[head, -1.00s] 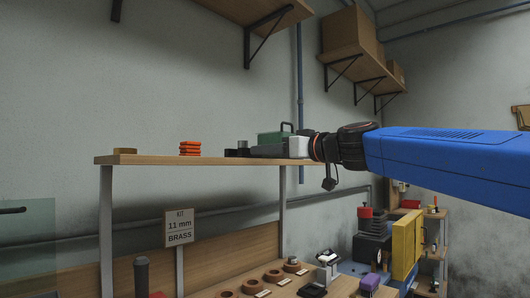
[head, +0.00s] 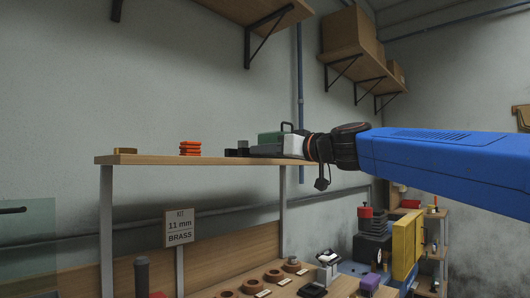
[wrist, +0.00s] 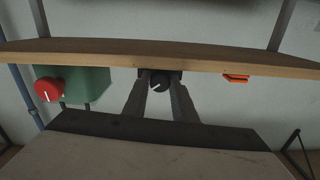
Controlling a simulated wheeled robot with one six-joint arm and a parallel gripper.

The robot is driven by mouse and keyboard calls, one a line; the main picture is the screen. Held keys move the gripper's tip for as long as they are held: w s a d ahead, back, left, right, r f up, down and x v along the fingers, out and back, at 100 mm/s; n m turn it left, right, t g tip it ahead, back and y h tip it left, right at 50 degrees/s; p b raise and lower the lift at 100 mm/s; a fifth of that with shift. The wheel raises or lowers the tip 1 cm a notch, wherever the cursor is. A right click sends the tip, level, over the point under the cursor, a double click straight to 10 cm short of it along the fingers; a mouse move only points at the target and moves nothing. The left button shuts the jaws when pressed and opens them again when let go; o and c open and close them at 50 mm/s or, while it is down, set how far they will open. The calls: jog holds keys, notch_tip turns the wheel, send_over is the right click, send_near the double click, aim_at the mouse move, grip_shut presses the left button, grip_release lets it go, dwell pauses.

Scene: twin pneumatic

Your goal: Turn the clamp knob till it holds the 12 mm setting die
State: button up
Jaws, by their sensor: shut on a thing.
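My gripper (wrist: 160,87) reaches from the bottom of the wrist view, its two dark fingers closed on a round black clamp knob (wrist: 159,84). The knob has a pale mark on its face and sits against a dark block at the shelf edge. In the head view the small black clamp (head: 231,153) stands on the shelf, left of my gripper, which partly covers that area. I cannot make out the 12 mm setting die, or whether the clamp grips it.
The wrist view is upside down. A green box (wrist: 91,88) with a red knob (wrist: 48,90) stands beside the clamp on the wooden shelf (head: 145,159). Orange pieces (head: 190,148) lie farther along it. Below, a sign (head: 179,228) reads "KIT 11 mm BRASS" above a bench with copper-coloured rings.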

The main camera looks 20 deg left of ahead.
jog(key=shift+m, duration=0.3)
jog(key=o, duration=1)
jog(key=shift+o, duration=0.2)
jog(key=shift+d, duration=0.1)
jog(key=v, duration=1.7)
jog(key=shift+d, duration=0.15)
